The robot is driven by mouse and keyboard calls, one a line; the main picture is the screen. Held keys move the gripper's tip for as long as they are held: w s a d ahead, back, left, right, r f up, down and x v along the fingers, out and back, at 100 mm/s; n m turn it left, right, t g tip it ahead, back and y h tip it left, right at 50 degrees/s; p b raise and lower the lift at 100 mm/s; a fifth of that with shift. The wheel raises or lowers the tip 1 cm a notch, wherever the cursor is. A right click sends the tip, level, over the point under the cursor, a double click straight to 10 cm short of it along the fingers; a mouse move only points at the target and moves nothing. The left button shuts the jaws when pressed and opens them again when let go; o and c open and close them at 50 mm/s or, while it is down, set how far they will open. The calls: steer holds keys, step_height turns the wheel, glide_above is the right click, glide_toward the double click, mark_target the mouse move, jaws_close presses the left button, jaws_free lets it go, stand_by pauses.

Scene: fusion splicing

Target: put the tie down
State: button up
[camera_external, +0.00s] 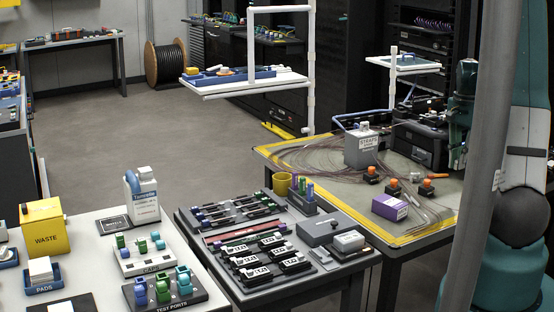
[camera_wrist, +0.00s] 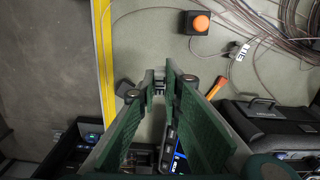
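My gripper (camera_wrist: 160,80) shows in the wrist view, with two long fingers with green pads that narrow toward each other at the tips. A small grey piece shows between the tips. I cannot tell whether it is the tie or part of the gripper, nor whether the tips press on it. No tie stands out clearly in either view. In the external view my arm is at the far right, partly behind a grey pole, and the fingertips cannot be made out. A grey box (camera_external: 361,153) labelled STRAPS stands on the yellow-edged bench.
Below my gripper are a mat with a yellow edge strip (camera_wrist: 106,60), an orange button on a black base (camera_wrist: 201,22), loose cables with a white tag (camera_wrist: 243,51), an orange-handled tool (camera_wrist: 217,87) and a black case (camera_wrist: 268,122). A purple-and-white box (camera_external: 389,208) stands near the bench front.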

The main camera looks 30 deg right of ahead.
steer(key=w+a+r+n+p, duration=0.2)
steer(key=w+r+p, duration=0.15)
steer(key=w, duration=0.65)
steer(key=w+a+r+n+p, duration=0.2)
steer(key=w+r+p, duration=0.15)
steer(key=w, duration=0.65)
step_height(320, 180, up, 6)
steer(key=n+p, duration=0.4)
steer(key=p, duration=0.1)
glide_above(360, 134)
steer(key=shift+w+d+r, duration=0.1)
steer(key=shift+r, duration=0.05)
steer(key=shift+f, duration=3.15)
steer(key=shift+f, duration=0.1)
steer(key=shift+f, duration=1.8)
